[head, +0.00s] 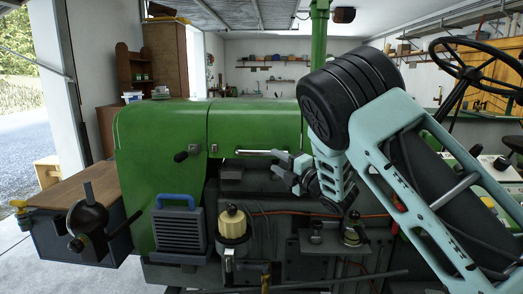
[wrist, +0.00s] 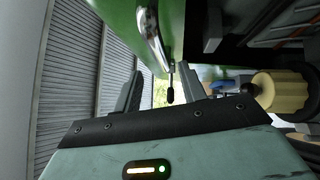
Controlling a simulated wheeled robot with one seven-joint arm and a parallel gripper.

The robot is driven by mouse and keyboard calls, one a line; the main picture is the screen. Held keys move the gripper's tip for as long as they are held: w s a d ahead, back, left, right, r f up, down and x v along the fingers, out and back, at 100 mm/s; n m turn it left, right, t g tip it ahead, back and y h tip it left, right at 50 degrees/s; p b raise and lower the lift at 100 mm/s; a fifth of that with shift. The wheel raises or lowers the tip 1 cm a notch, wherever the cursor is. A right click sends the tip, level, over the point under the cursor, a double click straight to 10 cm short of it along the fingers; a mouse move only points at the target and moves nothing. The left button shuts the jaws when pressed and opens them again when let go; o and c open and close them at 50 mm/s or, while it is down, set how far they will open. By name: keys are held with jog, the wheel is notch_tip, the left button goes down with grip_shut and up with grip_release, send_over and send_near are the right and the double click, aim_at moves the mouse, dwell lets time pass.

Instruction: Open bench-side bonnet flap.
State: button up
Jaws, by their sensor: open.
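The green bonnet flap (head: 250,122) is on the tractor's near side in the head view and looks shut. A silver bar handle (head: 258,152) runs along its lower edge. My gripper (head: 275,162) is open, pointing left, by the handle's right end. In the wrist view, my gripper (wrist: 161,85) has a finger on each side of the picture's middle. The handle (wrist: 151,35) shows as a curved bar above the gap between them, on the green panel (wrist: 118,12). I see no clear contact. My arm hides the flap's right end.
A black-knobbed latch (head: 181,157) sticks out left of the handle. Below are a blue-handled grille box (head: 180,228) and a cream-capped filter (head: 232,222). A bench with a vise (head: 88,218) stands at the left. A steering wheel (head: 480,62) is at upper right.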

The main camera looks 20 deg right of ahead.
aim_at(264, 155)
jog(key=p+x, duration=0.1)
jog(key=x, duration=0.6)
jog(key=shift+w+a+p, duration=0.2)
jog(key=shift+w+p, duration=0.15)
jog(key=shift+p, duration=0.05)
jog(key=shift+r, duration=0.1)
grip_shut()
